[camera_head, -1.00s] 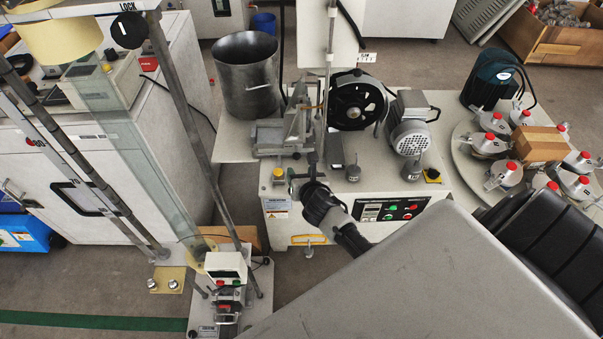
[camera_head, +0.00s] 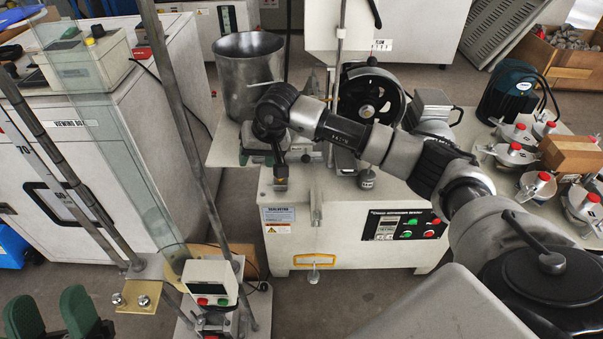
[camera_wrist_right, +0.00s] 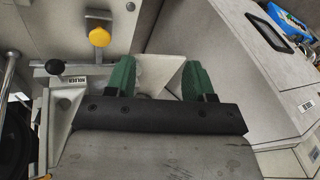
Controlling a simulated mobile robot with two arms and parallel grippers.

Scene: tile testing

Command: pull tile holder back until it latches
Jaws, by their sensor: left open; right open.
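The tile holder (camera_wrist_right: 62,115) is a pale grey piece with a "HOLDER" label, at the left of the right wrist view, with a metal bar and black ball knob (camera_wrist_right: 53,67) beside it. My right gripper (camera_wrist_right: 157,70) has its green fingers apart, with a pale angular surface visible between and beyond them; I cannot tell whether they touch it. In the head view my right arm covers most of the holder area on the machine (camera_head: 345,225), and its fingers are hidden there. My left gripper (camera_head: 50,302) is open and empty at the lower left.
A yellow knob (camera_wrist_right: 99,37) stands near the holder. A metal bucket (camera_head: 248,75) and a black wheel (camera_head: 368,95) are behind my right arm. A small stand with a control box (camera_head: 210,280) is front left of the machine. Round weighted holders (camera_head: 515,150) sit at right.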

